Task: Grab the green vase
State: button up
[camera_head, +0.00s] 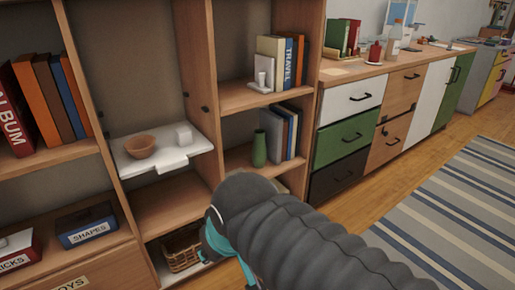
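The green vase (259,148) is small and narrow-necked. It stands upright on a middle shelf (238,164) of the wooden bookcase, just left of a row of grey and blue books (284,132). My dark ribbed arm reaches in from the lower right, with its far end below and in front of the vase in the picture. The arm does not cover the vase.
A wicker basket (182,253) sits low in the bookcase. A white shelf (165,160) to the left holds a brown bowl (141,146). Upright partitions bound the vase's compartment. A drawer cabinet (341,143) stands to the right, with open floor and a striped rug (455,215) before it.

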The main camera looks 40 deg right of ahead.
aim_at(259, 150)
jog(key=u, duration=3.65)
jog(key=k, duration=2.7)
jog(key=z, duration=1.4)
